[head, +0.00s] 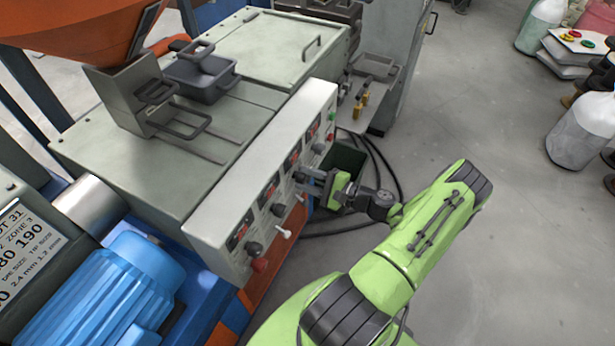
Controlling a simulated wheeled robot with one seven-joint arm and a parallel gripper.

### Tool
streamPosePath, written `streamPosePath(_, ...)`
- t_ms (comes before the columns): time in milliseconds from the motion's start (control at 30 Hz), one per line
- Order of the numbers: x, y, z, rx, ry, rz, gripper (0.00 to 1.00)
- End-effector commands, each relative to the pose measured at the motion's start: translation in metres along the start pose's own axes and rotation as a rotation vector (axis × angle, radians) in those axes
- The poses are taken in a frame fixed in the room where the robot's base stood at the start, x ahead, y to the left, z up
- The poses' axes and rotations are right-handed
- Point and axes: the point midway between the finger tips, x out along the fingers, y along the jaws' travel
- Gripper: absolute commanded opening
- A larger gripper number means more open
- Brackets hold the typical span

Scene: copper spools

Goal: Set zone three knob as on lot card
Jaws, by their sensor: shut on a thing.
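The grey control panel (220,212) runs along the machine's side, with several dark knobs and small red displays in a row. The nearest knob (254,248) and the second knob (278,210) show clearly. My gripper (302,181) is shut on the third knob from the near end, below the third display (292,161). The fingers hide that knob, so its pointer and setting cannot be read. The lot card (28,247) at the left edge is partly cut off. It shows "ZONE 3", "190" and a number ending in "80".

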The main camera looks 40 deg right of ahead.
Motion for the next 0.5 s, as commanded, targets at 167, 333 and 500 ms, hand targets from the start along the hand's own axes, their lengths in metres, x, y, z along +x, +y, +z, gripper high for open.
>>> streamPosePath(167,-0.0005,0.0003,-0.0008,0.163,-0.003,0.003,0.07)
streamPosePath(333,-0.0005,0.0004,-0.0009,0.306,-0.008,0.004,0.07)
streamPosePath(500,-0.0004,0.0005,-0.0010,0.423,-0.013,0.004,0.07)
